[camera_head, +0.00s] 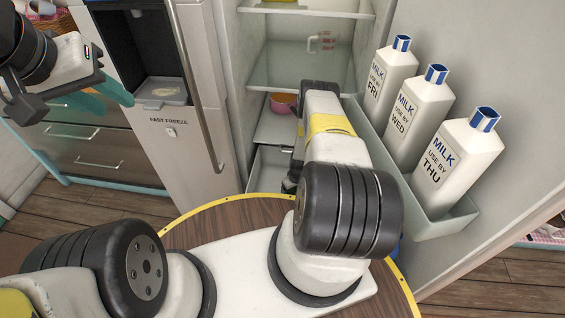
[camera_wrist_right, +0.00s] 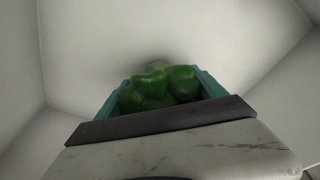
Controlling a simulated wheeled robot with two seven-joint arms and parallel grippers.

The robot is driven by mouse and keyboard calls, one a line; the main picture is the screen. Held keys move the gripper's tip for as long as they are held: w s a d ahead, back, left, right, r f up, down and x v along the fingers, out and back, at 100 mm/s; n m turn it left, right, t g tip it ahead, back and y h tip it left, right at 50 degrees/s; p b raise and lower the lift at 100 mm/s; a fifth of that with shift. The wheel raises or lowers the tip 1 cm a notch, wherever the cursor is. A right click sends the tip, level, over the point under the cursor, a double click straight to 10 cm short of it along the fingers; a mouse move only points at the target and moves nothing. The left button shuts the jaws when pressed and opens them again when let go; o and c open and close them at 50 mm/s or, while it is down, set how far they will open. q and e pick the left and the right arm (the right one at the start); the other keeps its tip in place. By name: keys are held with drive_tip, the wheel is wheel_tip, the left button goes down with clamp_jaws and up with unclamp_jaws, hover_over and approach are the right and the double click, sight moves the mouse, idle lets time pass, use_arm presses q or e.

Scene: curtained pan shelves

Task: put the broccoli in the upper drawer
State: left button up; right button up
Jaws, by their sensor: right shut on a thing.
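The broccoli (camera_wrist_right: 180,80) is a green lumpy thing between the teal fingers of my right gripper (camera_wrist_right: 161,86) in the right wrist view. That gripper is shut on it. In the head view my right arm reaches into the open fridge and hides its own gripper and the broccoli. A pale drawer (camera_head: 268,165) shows low in the fridge, left of my arm. Its inside is partly hidden, and I cannot tell which drawer is the upper one. My left gripper (camera_head: 98,97) is at the upper left, outside the fridge, with its teal fingers apart and empty.
A red pot (camera_head: 284,103) sits below a glass shelf (camera_head: 285,68) holding a measuring cup (camera_head: 322,42). The open fridge door at right carries milk bottles (camera_head: 458,160) in its bin (camera_head: 445,225), close to my right arm. Kitchen drawers (camera_head: 98,148) stand at left.

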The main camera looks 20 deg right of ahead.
drive_tip(key=shift+f, duration=0.25)
drive_tip(key=shift+f, duration=0.25)
idle(0.3)
drive_tip(key=o, duration=1.8)
drive_tip(key=shift+s+d+r, duration=0.1)
drive_tip(key=shift+s+r, duration=0.1)
drive_tip(key=shift+r, duration=1.1)
drive_tip(key=shift+s+r, duration=0.15)
drive_tip(key=shift+r, duration=1.1)
drive_tip(key=shift+s+d+r, duration=0.1)
drive_tip(key=shift+s+r, duration=0.1)
drive_tip(key=shift+r, duration=1.1)
drive_tip(key=shift+r, duration=0.3)
clamp_jaws()
